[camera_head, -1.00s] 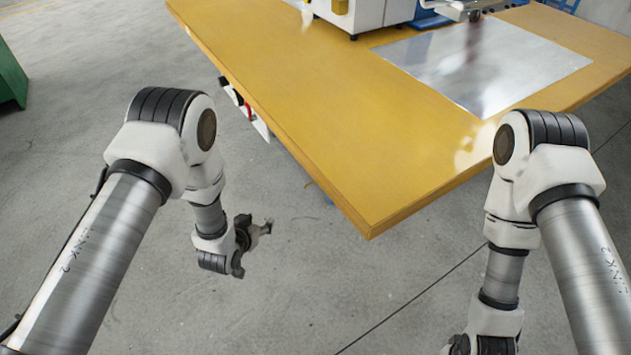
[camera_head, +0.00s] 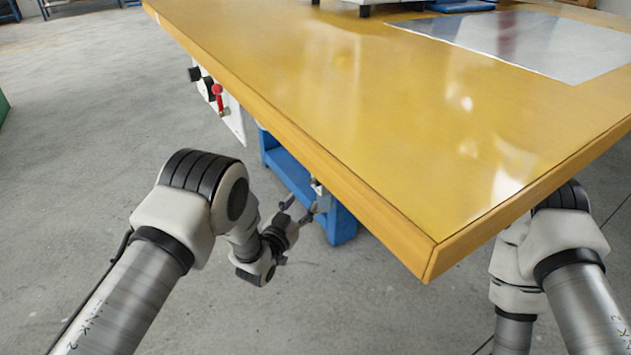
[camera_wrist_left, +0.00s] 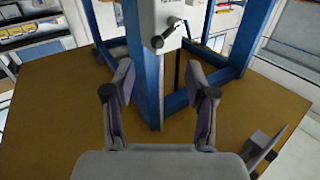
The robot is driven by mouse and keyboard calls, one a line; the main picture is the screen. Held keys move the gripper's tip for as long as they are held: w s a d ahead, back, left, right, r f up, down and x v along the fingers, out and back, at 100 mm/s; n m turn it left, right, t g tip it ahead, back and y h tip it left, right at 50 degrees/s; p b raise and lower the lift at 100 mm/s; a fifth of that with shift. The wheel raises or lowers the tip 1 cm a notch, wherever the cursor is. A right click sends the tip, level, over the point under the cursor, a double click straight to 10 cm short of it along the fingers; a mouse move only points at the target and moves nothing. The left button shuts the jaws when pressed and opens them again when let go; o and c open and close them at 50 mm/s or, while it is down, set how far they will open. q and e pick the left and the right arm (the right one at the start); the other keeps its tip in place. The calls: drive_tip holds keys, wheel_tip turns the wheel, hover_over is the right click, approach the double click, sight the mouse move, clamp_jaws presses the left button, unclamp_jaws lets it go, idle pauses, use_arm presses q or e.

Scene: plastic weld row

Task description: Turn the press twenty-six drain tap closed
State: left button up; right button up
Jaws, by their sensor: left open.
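My left gripper (camera_head: 303,208) is open and empty, beside the near left edge of the yellow table. In the left wrist view its two fingers (camera_wrist_left: 160,78) are spread apart. Beyond them, a pale box with a dark lever tap (camera_wrist_left: 167,36) is fixed at a blue post; the lever slants up to the right, apart from the fingers. A small pale fitting (camera_head: 317,186) shows near the gripper in the head view. A red-handled lever (camera_head: 217,92) is on a white panel farther along. I cannot read which press either belongs to. My right gripper is out of view.
The yellow table (camera_head: 350,110) has its near corner between my arms. A blue frame (camera_head: 285,165) stands under it, close to my left gripper. A metal sheet (camera_head: 530,42) lies on top. The grey floor (camera_head: 90,130) at left is clear.

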sight(315, 184)
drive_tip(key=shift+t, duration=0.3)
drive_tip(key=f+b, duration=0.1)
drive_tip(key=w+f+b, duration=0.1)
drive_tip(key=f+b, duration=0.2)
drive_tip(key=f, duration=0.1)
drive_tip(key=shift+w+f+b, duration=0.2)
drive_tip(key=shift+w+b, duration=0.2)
use_arm(q)
drive_tip(key=x, duration=0.8)
drive_tip(key=shift+r, duration=0.2)
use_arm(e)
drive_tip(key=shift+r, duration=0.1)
use_arm(q)
clamp_jaws()
